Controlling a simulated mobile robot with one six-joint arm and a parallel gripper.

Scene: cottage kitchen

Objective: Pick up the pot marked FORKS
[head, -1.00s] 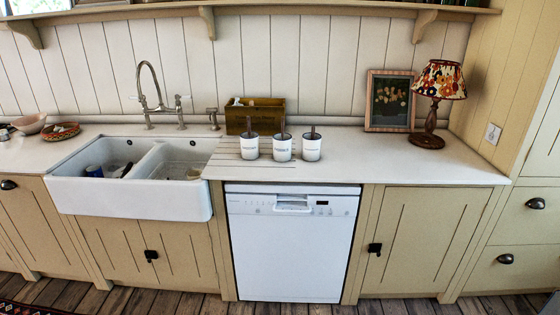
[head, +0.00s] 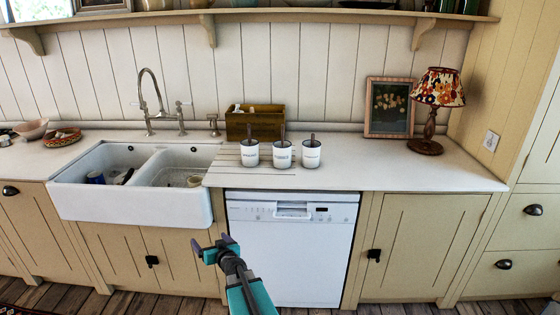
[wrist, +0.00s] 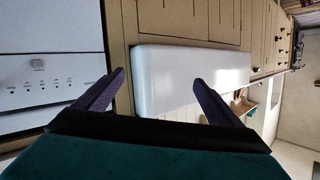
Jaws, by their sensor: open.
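Three white pots with dark rims stand in a row on the counter in the head view: a left pot (head: 249,154), a middle pot (head: 282,155) and a right pot (head: 311,154). Each has a dark upright piece showing above its rim and small lettering that I cannot read, so I cannot tell which is marked FORKS. My gripper (head: 213,247) is open and empty, low in front of the dishwasher and sink, well apart from the pots. In the wrist view its two fingers (wrist: 158,82) are spread, with the sink front beyond them. No pot shows there.
The white double sink (head: 130,205) is left of the pots. A wooden box (head: 255,124) stands behind them. A framed picture (head: 390,107) and a lamp (head: 437,100) stand at the right. The dishwasher (head: 290,255) is below. Counter right of the pots is clear.

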